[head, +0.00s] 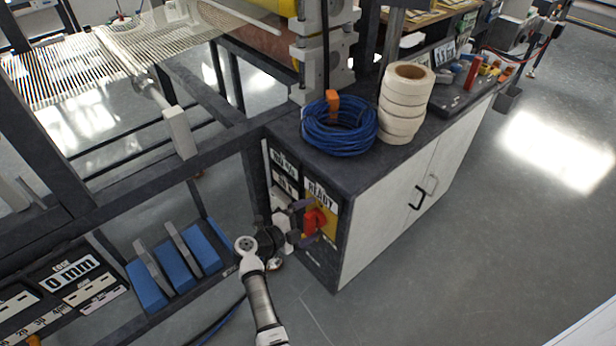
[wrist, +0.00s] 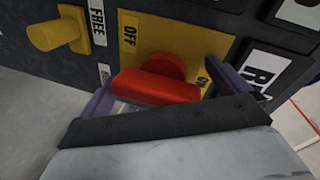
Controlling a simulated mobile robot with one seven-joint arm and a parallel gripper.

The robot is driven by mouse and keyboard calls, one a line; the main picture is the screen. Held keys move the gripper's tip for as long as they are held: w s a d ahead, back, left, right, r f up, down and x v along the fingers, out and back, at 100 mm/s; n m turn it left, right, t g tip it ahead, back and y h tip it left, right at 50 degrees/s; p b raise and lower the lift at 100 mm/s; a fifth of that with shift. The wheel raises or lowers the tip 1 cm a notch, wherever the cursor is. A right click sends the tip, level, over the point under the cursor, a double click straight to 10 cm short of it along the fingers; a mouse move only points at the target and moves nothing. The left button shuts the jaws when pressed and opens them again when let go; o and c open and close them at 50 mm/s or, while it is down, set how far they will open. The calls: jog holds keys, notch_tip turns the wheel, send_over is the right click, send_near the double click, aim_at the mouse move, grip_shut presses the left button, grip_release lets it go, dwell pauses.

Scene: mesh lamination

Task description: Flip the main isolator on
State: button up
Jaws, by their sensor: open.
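The main isolator is a red rotary handle (head: 314,219) on a yellow plate (head: 329,228) on the dark end panel of a cabinet. In the wrist view the red handle (wrist: 158,88) fills the middle, with an OFF label (wrist: 129,36) above left and a partly hidden ON label (wrist: 203,82) to the right. My gripper (head: 306,220) is at the panel with its jaws open. In the wrist view its purple-grey fingers (wrist: 163,90) stand on either side of the handle. I cannot tell whether they touch it. The handle's lower side is partly hidden by my gripper.
A yellow knob (wrist: 55,34) beside a FREE label sticks out left of the isolator. A READY sign (head: 321,194) is above it. A blue cable coil (head: 339,127) and white tape rolls (head: 403,103) sit on the cabinet top. The floor right of the cabinet is clear.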

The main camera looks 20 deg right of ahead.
notch_tip(320, 180, up, 20)
jog(key=m+t+h, duration=0.1)
jog(key=m+h, duration=0.1)
jog(key=m, duration=0.1)
jog(key=shift+s+r+m+t, duration=0.15)
jog(key=shift+s+m+t, duration=0.15)
jog(key=shift+m, duration=0.1)
jog(key=f+n, duration=0.1)
jog(key=f, duration=0.5)
jog(key=f+n+g+y, duration=0.1)
jog(key=f, duration=0.5)
jog(key=f+n, duration=0.1)
jog(key=f, duration=0.6)
jog(key=shift+w+d+n+g+y, duration=0.2)
jog(key=shift+w+n+g+y, duration=0.1)
jog(key=shift+w+n+y, duration=0.1)
jog(key=shift+s+a+r, duration=0.2)
jog(key=shift+r, duration=0.05)
jog(key=shift+s+a+f+p, duration=0.15)
jog(key=shift+a+p, duration=0.15)
jog(key=shift+a, duration=0.25)
jog(key=s+f+p+v, duration=0.1)
jog(key=f+p+v, duration=0.1)
jog(key=v, duration=1)
jog(key=shift+a+f, duration=0.35)
jog(key=shift+f, duration=0.15)
jog(key=shift+p, duration=0.3)
jog(key=shift+d, duration=0.15)
